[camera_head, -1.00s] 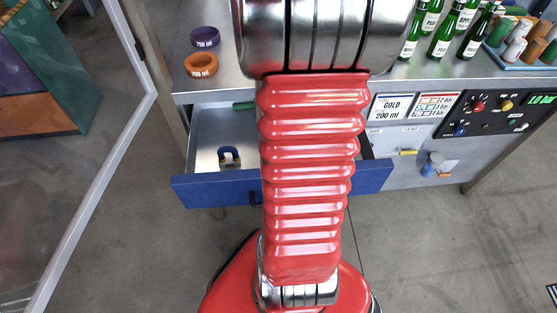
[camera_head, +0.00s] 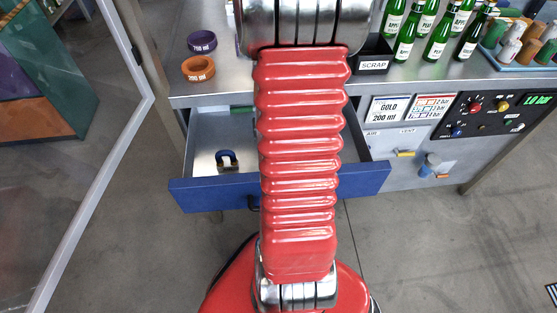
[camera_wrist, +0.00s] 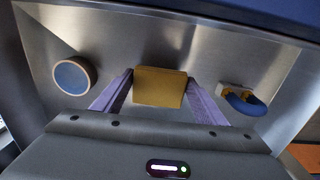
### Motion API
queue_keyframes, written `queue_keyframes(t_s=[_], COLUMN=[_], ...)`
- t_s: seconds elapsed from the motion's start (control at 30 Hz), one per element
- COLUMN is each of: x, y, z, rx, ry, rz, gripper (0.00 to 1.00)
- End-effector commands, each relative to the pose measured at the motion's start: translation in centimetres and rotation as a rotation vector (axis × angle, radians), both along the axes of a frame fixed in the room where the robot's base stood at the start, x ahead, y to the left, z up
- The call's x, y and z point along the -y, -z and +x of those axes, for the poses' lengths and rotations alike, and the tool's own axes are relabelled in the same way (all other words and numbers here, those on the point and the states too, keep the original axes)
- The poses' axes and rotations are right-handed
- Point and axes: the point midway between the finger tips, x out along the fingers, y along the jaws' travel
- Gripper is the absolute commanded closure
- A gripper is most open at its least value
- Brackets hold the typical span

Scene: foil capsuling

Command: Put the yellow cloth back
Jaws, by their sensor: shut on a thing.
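The yellow cloth (camera_wrist: 159,88) shows in the wrist view as a small folded block between the two purple fingers of my gripper (camera_wrist: 160,80). The gripper is shut on it. Behind and below it is the bare metal inside of the open drawer; whether the cloth touches the drawer floor I cannot tell. The drawer has a blue front (camera_head: 215,193) and is pulled out from the workbench in the head view. My red arm covers its middle there, and the gripper and cloth are hidden in that view.
On the bench (camera_head: 225,88) are purple (camera_head: 202,40) and orange (camera_head: 198,69) rings, a black SCRAP bin (camera_head: 374,58) and green bottles (camera_head: 438,40).

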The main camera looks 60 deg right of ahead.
Motion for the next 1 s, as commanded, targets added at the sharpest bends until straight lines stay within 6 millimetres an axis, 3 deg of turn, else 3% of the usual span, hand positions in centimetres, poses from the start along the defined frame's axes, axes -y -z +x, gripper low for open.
queue_keyframes(t_s=[0.43,0.87,0.9,1.0], x=[-0.1,-0.1,-0.1,-0.1], y=[3.9,4.4,4.3,4.3], z=[0.0,0.0,0.1,0.1], rx=[-0.001,-0.001,0.0,0.0], ry=[-0.001,-0.002,-0.002,-0.003], rz=[0.002,0.001,0.0,0.0], gripper=[0.55,0.55,0.32,0.25])
